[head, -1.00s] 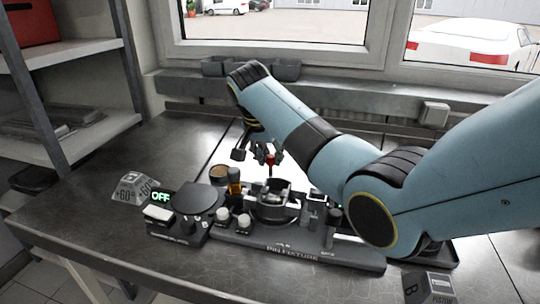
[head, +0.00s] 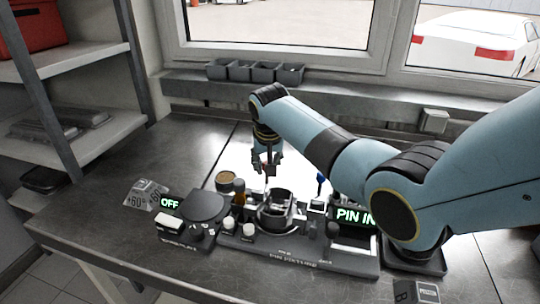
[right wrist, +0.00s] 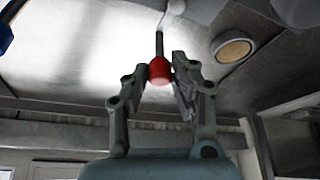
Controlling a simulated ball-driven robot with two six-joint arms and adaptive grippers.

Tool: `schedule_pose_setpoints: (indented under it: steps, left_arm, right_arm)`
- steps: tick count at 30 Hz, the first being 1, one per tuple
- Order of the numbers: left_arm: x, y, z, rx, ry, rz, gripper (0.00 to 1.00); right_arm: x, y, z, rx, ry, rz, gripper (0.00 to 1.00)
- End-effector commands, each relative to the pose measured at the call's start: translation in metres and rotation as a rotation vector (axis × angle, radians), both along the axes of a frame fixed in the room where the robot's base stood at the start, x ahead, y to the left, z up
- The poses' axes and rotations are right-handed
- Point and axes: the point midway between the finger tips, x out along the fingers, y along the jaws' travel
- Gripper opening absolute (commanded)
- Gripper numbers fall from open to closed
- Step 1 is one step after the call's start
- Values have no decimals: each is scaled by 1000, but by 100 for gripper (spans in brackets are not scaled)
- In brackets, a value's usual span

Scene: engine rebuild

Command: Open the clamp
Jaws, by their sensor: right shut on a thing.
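The pin fixture (head: 300,259) is a dark base on the bench, holding a round metal holder (head: 277,214) with a part in it. My right gripper (head: 266,167) is above and behind the holder in the head view. Its fingers are shut on a small red knob, seen clearly in the right wrist view (right wrist: 159,70) between the fingertips, with a thin dark rod (right wrist: 159,44) running from it. I take the knob and rod to be the clamp's handle; the clamp's body is hard to make out. My left gripper is not in view.
A lit "PIN IN" display (head: 356,217) and a blue-topped item (head: 322,184) stand right of the holder. At left are a round dark plate (head: 204,206), an "OFF" display (head: 170,203) and a tan-topped jar (head: 225,181). The bench's left part is mostly clear.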

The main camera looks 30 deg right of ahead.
Motion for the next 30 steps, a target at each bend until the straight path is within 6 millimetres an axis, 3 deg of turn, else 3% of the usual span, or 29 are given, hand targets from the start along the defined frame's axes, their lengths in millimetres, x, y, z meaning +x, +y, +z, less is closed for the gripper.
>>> schedule_pose_setpoints:
  steps: [12,30]
  left_arm:
    - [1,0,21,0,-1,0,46]
    - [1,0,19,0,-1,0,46]
  right_arm:
    - [12,10,2,0,-1,390,0]
    - [18,23,0,1,-1,774,0]
